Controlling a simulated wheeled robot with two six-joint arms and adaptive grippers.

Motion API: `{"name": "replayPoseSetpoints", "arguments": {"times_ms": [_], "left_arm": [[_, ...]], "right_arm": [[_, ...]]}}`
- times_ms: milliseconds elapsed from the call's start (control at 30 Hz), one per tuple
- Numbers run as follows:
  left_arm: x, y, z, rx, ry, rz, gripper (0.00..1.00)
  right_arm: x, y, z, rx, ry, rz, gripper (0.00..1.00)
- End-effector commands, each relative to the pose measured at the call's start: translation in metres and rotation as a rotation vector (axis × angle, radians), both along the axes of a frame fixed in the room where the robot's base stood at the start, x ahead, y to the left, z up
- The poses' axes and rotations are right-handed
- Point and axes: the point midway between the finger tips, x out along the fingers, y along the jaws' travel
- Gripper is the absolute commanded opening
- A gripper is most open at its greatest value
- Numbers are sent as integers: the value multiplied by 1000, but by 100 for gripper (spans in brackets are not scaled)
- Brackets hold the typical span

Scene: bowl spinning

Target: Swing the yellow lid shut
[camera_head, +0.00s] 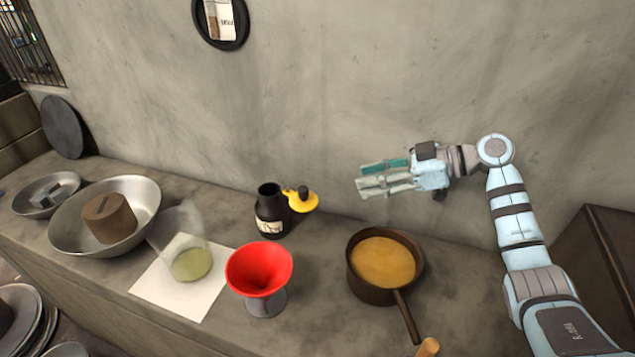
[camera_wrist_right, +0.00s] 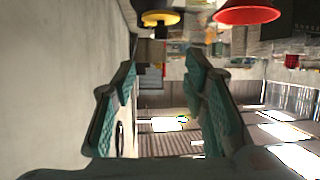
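The yellow lid (camera_head: 303,201) stands swung open to the right of a black bottle (camera_head: 270,212) with a pale label, joined near its neck. A black knob sits on the lid. The lid also shows at the top of the right wrist view (camera_wrist_right: 160,18). My right gripper (camera_head: 372,176) is in the air to the right of the lid and apart from it, its fingers pointing left. The fingers are spread open with nothing between them, as the right wrist view (camera_wrist_right: 165,85) also shows. My left gripper is in neither view.
A red funnel (camera_head: 259,268) on a stand is in front of the bottle. A brown pan (camera_head: 410,267) of orange liquid stands below my right gripper. A glass (camera_head: 178,243) on white paper (camera_head: 160,291) and a metal bowl (camera_head: 70,235) are left. The wall is behind.

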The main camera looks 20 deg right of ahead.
Motion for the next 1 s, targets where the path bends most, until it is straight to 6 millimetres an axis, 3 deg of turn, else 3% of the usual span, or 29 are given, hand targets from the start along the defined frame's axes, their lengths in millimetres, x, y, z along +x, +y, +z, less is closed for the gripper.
{"name": "replayPoseSetpoints", "arguments": {"times_ms": [600,1000], "left_arm": [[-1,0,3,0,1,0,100],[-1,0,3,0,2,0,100]], "right_arm": [[53,104,-48,4,0,-2,40],[59,115,-53,1,-2,-3,40]]}}
